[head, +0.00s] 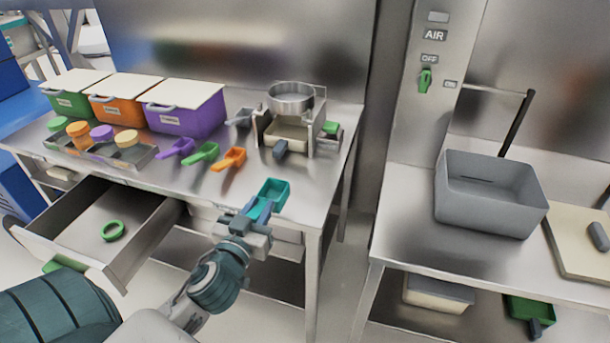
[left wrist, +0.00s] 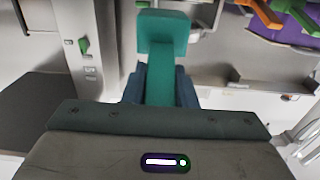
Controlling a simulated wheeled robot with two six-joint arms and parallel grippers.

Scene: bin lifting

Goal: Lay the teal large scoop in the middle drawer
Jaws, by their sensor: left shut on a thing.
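The teal large scoop (head: 271,196) is held by my left gripper (head: 254,218), in front of the table's front edge at the right end of the left table. In the left wrist view, the teal scoop (left wrist: 162,50) stands out between the two fingers of my left gripper (left wrist: 160,88), which are shut on its handle. An open drawer (head: 95,232) juts out from the table front at the left. A green ring (head: 113,230) lies inside it, and the rest of its floor looks bare. My right gripper is not in view.
Purple (head: 175,148), green (head: 202,153) and orange (head: 229,157) scoops lie on the left table. Green, orange and purple lidded bins (head: 186,108) stand behind. A sieve stand (head: 290,115) is at the right. A grey bin (head: 490,195) sits on the right table.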

